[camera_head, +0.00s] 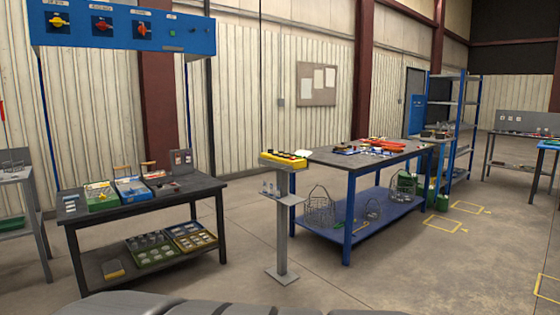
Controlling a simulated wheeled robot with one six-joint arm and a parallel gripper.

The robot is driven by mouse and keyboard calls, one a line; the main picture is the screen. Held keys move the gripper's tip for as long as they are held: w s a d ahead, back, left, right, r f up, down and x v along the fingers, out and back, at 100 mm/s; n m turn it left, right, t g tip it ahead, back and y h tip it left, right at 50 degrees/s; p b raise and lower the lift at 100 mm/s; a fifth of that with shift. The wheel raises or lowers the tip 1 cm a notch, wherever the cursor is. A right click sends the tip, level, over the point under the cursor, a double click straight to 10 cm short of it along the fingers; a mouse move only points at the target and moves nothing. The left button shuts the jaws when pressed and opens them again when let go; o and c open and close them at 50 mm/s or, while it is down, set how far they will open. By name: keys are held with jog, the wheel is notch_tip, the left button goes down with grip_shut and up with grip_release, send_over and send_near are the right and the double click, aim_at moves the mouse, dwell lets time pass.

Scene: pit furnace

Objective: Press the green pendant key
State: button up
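A yellow pendant box (283,160) lies on top of a grey post stand (282,235) near the middle of the view. Small dark and coloured keys sit along its top face. They are too small for me to tell surely which one is green. My gripper is not in view, so I cannot see its place relative to the pendant.
A dark workbench (72,208) with trays stands left of the post. A blue-legged table (347,222) with wire baskets below stands close on its right. A blue switch panel (190,40) hangs upper left. Floor in front of the post is clear.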

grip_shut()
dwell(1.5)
